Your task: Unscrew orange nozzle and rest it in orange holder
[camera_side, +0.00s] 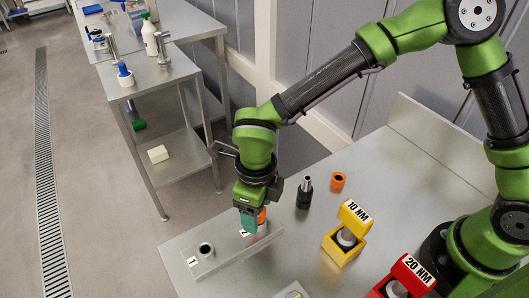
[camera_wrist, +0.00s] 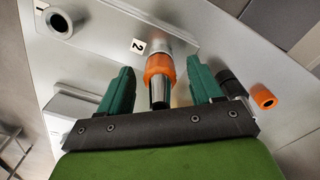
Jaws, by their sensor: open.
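The orange nozzle (camera_side: 262,215) stands upright at the spot labelled 2 on the metal plate (camera_side: 222,262). In the wrist view the nozzle (camera_wrist: 160,65) shows an orange collar and a dark, shiny tip. My gripper (camera_side: 249,222) is lowered at it. In the wrist view my gripper (camera_wrist: 159,78) has one green finger on each side of the nozzle, with gaps showing between. The fingers are open and hold nothing. The orange holder (camera_side: 338,180) is a small empty-looking ring on the table; it also shows right of my gripper in the wrist view (camera_wrist: 263,97).
A black holder with a metal-tipped piece (camera_side: 305,192) stands between the plate and the orange holder. An open fitting (camera_side: 206,249) sits at label 1. A yellow 10 NM block (camera_side: 347,235) and red 20 NM block (camera_side: 404,277) stand at the right. Table between them is clear.

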